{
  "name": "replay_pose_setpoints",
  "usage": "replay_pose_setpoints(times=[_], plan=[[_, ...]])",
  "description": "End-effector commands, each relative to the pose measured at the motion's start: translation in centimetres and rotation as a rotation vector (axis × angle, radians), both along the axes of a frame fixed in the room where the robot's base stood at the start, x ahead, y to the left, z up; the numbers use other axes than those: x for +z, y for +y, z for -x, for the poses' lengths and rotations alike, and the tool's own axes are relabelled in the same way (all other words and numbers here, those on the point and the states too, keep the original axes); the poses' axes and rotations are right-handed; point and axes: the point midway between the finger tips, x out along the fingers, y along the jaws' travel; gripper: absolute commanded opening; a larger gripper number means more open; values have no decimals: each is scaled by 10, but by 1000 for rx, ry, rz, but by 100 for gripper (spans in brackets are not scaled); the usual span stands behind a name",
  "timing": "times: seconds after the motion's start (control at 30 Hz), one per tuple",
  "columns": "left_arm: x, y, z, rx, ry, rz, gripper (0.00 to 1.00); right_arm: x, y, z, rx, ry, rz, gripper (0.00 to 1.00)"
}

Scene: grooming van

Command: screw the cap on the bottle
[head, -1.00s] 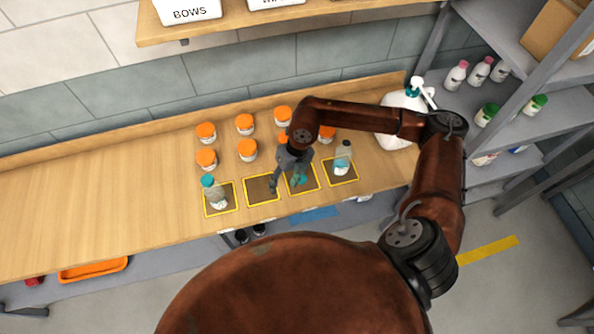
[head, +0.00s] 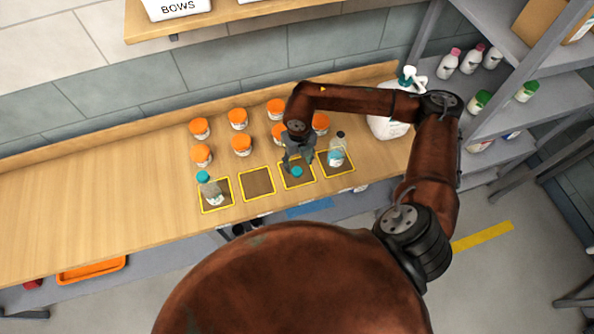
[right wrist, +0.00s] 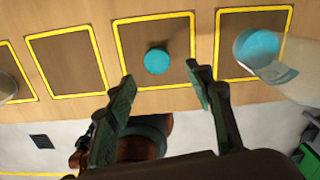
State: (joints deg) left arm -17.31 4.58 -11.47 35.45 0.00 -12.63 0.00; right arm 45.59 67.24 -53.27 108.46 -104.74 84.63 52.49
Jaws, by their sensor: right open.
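A small round teal cap (head: 297,172) lies on a yellow-edged dark mat, the third from the left. It also shows in the right wrist view (right wrist: 157,61), beyond and between the fingertips, touching neither. My right gripper (head: 299,162) is open and empty over that mat, close to the cap. In the right wrist view its two fingers (right wrist: 160,86) are spread wide. Another bottle (head: 210,189) with a teal cap stands on the leftmost mat. My left gripper is not in view.
The second mat (head: 257,183) is empty. Several orange-lidded jars (head: 241,143) stand behind the mats. A large white pump bottle (head: 389,121) stands at the right end of the counter. The counter's left part (head: 90,190) is clear.

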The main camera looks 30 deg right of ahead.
Motion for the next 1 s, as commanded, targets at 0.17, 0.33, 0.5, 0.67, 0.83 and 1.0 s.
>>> replay_pose_setpoints(times=[0.17,0.33,0.5,0.67,0.83,1.0], plan=[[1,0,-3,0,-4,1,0,-2,0,0,0,1,0,48],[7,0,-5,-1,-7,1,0,-23,2,-5,0,3,-1,48],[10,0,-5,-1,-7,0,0,-45,3,-8,0,2,-1,48],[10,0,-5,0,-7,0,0,-52,2,-8,0,0,0,48],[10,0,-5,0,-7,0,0,-52,2,-8,0,0,0,48],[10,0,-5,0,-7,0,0,-52,2,-8,0,0,0,44]])
